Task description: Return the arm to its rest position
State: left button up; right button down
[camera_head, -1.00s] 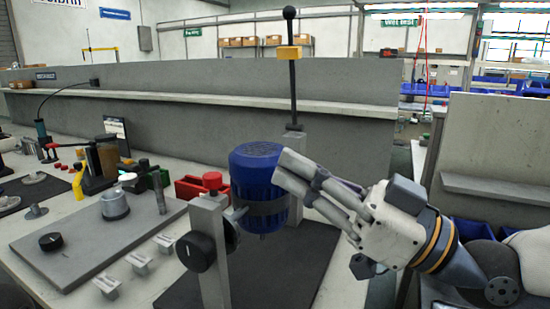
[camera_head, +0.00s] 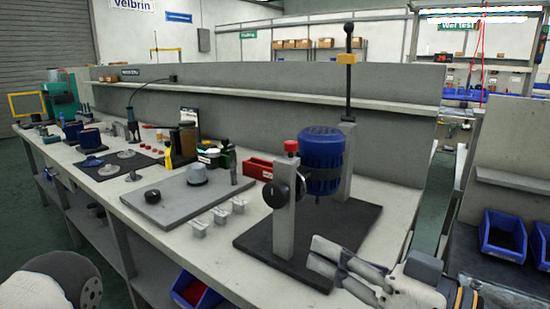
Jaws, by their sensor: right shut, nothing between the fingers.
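My right gripper (camera_head: 326,262) is at the bottom right of the head view, in front of the bench's front edge. Its fingers are shut with nothing between them, and they point left. The blue motor (camera_head: 322,160) is held in a grey stand (camera_head: 284,215) with a black knob and a red cap, on a dark mat (camera_head: 355,225). The gripper is below and in front of the motor, apart from it. A pale rounded part of my own body shows at the bottom left. My left gripper is not in view.
The bench (camera_head: 130,190) runs to the far left, with a grey plate (camera_head: 180,200), small metal blocks (camera_head: 220,215), a red bin (camera_head: 258,168) and several tools on it. A tall black post (camera_head: 348,90) stands behind the motor. Blue bins (camera_head: 503,235) are at right.

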notch_tip(320, 180, down, 15)
jog(key=s+m+g+h, duration=0.2)
jog(key=m+g+h, duration=0.1)
jog(key=h, duration=0.1)
jog(key=s+d+f+m+g+h, duration=0.25)
jog(key=s+f+g, duration=0.25)
jog(key=s+f, duration=0.7)
jog(key=s+d+f+m+g+h, duration=0.1)
jog(key=s+d+f+g+h, duration=0.2)
jog(key=s, duration=0.6)
jog(key=s+d+f+g+h, duration=0.2)
jog(key=s+d+f+h, duration=0.2)
jog(key=s+d+f, duration=0.3)
jog(key=s+d, duration=0.2)
jog(key=d, duration=0.1)
jog(key=shift+m+g+h+p, duration=0.35)
jog(key=shift+g+p, duration=0.05)
